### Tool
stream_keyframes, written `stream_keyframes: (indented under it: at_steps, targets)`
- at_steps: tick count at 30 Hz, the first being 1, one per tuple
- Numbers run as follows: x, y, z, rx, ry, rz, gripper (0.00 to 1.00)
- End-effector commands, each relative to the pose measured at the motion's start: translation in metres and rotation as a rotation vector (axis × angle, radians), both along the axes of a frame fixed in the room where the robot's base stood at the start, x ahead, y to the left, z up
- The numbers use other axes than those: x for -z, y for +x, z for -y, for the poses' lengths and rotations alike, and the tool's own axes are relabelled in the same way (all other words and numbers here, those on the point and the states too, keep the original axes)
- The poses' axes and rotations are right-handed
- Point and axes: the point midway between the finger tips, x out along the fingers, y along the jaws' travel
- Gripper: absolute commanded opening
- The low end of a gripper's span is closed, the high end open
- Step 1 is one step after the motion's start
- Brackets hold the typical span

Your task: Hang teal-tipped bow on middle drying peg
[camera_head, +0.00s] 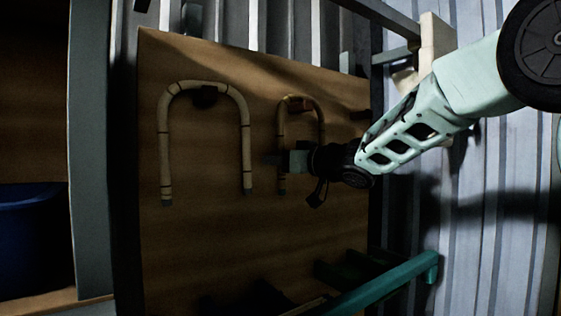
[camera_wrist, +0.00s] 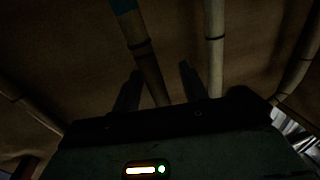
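The bow at my gripper (camera_head: 285,160) is an upside-down U of rattan with dark bands (camera_head: 281,122). Its arch is at the middle peg (camera_head: 300,105) and appears to rest over it. In the wrist view, a rattan leg with a teal end (camera_wrist: 123,6) runs down between my two fingers (camera_wrist: 158,88). The fingers stand apart, with a gap visible on the right side of the leg, so my gripper looks open around it. A second leg (camera_wrist: 214,50) passes outside the right finger. The tips are dim in the head view.
Another rattan bow (camera_head: 164,140) hangs on the left peg (camera_head: 204,98) of the brown board (camera_head: 215,240). A bare peg (camera_head: 360,115) is at the right. A teal bar (camera_head: 385,285) crosses below right, and a blue bin (camera_head: 35,240) stands far left.

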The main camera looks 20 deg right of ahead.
Motion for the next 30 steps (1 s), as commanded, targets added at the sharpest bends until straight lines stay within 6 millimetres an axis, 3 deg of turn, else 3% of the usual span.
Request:
stream_keyframes:
  at_steps: [7, 11, 30]
  targets:
    - [0.001, -0.003, 0.002, 0.001, 0.001, -0.001, 0.43]
    - [0.002, -0.015, 0.009, 0.002, 0.002, 0.001, 0.43]
    - [0.001, -0.133, 0.078, 0.002, 0.001, 0.003, 0.43]
